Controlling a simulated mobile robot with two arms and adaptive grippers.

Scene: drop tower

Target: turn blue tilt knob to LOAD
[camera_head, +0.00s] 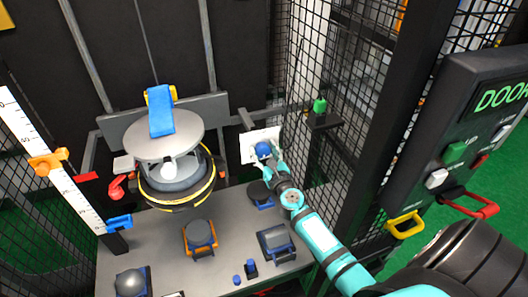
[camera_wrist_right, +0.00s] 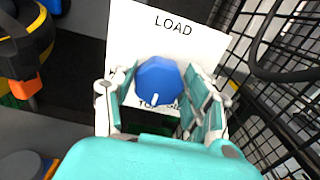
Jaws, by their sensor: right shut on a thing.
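The blue tilt knob (camera_head: 263,149) sits on a white label plate (camera_head: 249,137) on a post at the back right of the bench. My right gripper (camera_head: 270,163) reaches it from the front right. In the right wrist view the blue knob (camera_wrist_right: 158,76) lies between the two fingers of the right gripper (camera_wrist_right: 161,92), which is shut on it. The word LOAD stands at the top of the plate (camera_wrist_right: 132,35). The knob's short white mark is at its lower edge, away from LOAD. A lower label is mostly hidden. My left gripper is not in view.
A round grey drop rig (camera_head: 163,137) with a blue strap stands left of the knob. Wire mesh (camera_head: 355,85) is close on the right, with a small green block (camera_head: 319,105) on a bracket. Several grey pads stand on the bench (camera_head: 150,230).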

